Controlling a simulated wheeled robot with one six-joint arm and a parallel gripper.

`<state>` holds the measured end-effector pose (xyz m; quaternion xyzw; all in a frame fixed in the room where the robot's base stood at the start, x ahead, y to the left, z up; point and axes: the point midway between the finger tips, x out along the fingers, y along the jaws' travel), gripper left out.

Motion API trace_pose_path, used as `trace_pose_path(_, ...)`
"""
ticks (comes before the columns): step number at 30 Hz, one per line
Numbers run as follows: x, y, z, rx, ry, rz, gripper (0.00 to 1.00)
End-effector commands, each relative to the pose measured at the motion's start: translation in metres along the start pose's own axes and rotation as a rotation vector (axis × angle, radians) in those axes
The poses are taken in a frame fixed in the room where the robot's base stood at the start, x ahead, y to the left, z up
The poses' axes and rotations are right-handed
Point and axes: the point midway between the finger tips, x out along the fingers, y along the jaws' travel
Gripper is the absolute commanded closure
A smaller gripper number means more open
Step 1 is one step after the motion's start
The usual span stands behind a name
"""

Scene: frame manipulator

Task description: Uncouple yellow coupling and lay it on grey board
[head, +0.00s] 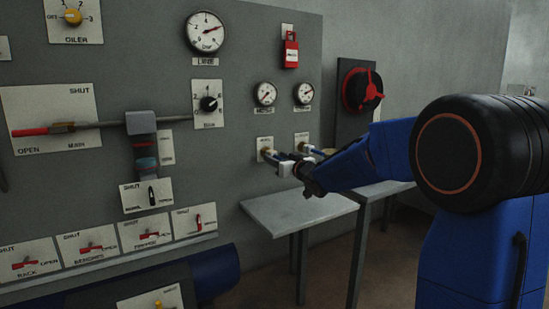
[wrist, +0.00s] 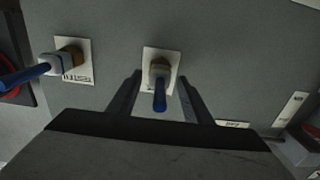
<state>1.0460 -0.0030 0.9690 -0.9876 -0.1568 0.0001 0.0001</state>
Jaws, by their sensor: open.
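Two fittings with blue hoses sit on white plates on the grey panel. In the wrist view, one tan-brown coupling (wrist: 159,67) is at the centre, and its blue hose points toward the camera. Another coupling (wrist: 60,63), with a white collar and brass-brown base, is at the left. Neither looks clearly yellow there. My gripper (wrist: 159,82) is open, its fingers on either side of the central coupling, with gaps visible. In the head view my gripper (head: 286,165) is close to the panel and partly hides the fittings. The grey board (head: 290,212) lies below it, bare where visible.
A small yellowish item (head: 328,151) shows behind my arm and is too small to identify. A red handwheel (head: 362,90) is to the right. Gauges (head: 265,94), a red lockout tag (head: 291,50) and several levers are on the panel.

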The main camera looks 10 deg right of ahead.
Motion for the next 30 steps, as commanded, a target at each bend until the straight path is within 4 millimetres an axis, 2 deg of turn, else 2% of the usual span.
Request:
trace_pose_path(3, 0.013, 0.0, 0.001, 0.0, -0.001, 0.0, 0.55)
trace_pose_path(10, 0.026, 0.001, 0.0, 0.0, 0.0, 0.001, 0.55)
trace_pose_path(30, 0.028, 0.0, 0.0, 0.0, 0.0, 0.001, 0.55)
